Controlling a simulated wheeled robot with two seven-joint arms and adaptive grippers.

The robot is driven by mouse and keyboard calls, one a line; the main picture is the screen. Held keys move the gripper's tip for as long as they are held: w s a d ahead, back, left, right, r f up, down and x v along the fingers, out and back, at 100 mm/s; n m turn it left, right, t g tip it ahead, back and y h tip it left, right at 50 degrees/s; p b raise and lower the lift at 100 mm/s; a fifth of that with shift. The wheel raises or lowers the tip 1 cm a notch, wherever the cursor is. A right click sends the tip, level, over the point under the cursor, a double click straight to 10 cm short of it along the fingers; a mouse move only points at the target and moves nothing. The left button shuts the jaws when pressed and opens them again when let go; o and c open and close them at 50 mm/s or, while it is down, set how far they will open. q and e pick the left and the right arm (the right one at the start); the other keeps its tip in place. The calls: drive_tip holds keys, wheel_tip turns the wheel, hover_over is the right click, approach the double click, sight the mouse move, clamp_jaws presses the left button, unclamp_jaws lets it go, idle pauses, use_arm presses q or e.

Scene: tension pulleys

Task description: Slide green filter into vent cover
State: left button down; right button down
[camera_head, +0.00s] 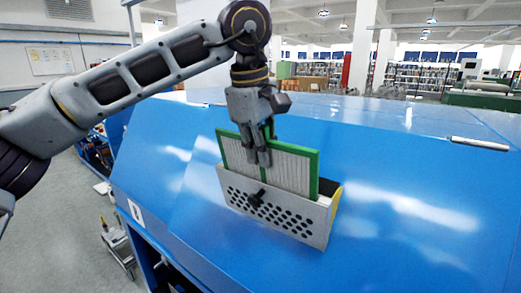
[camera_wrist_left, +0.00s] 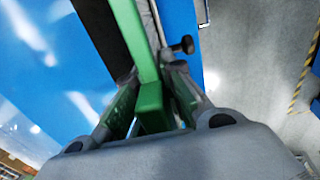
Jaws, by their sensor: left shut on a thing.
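The green filter (camera_head: 292,168) is a flat pleated panel with a green frame. In the head view its lower part is behind the front wall of the grey vent cover (camera_head: 232,197), and its upper part stands above the cover's edge. My left gripper (camera_head: 260,160) is shut on the green filter at its upper middle. In the left wrist view the filter's green frame (camera_wrist_left: 150,98) runs between the fingers of the left gripper (camera_wrist_left: 155,105). How deep the filter sits is hidden by the cover's perforated front. My right gripper is not in view.
The vent cover is on a sloped blue machine surface (camera_head: 400,200), with a black knob (camera_head: 256,199) on its front. A silver handle (camera_head: 478,143) lies to the right. The blue surface around the cover is clear.

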sight(264, 180)
use_arm(q)
drive_tip(key=shift+w+d+f+b, duration=0.1)
drive_tip(key=shift+f+b, duration=0.25)
drive_tip(key=shift+f, duration=0.35)
drive_tip(key=shift+f, duration=0.15)
idle(0.7)
drive_tip(key=shift+w+d+f, duration=0.1)
drive_tip(key=shift+f, duration=0.35)
idle(0.4)
drive_tip(key=shift+b+x, duration=0.75)
drive_tip(key=shift+x, duration=0.25)
drive_tip(key=shift+f, duration=0.4)
idle(0.6)
drive_tip(key=shift+r+p, duration=0.35)
drive_tip(key=shift+r, duration=0.35)
idle(0.8)
drive_tip(key=shift+w+f, duration=0.1)
drive_tip(key=shift+f, duration=0.35)
drive_tip(key=shift+r, duration=0.4)
idle(1.4)
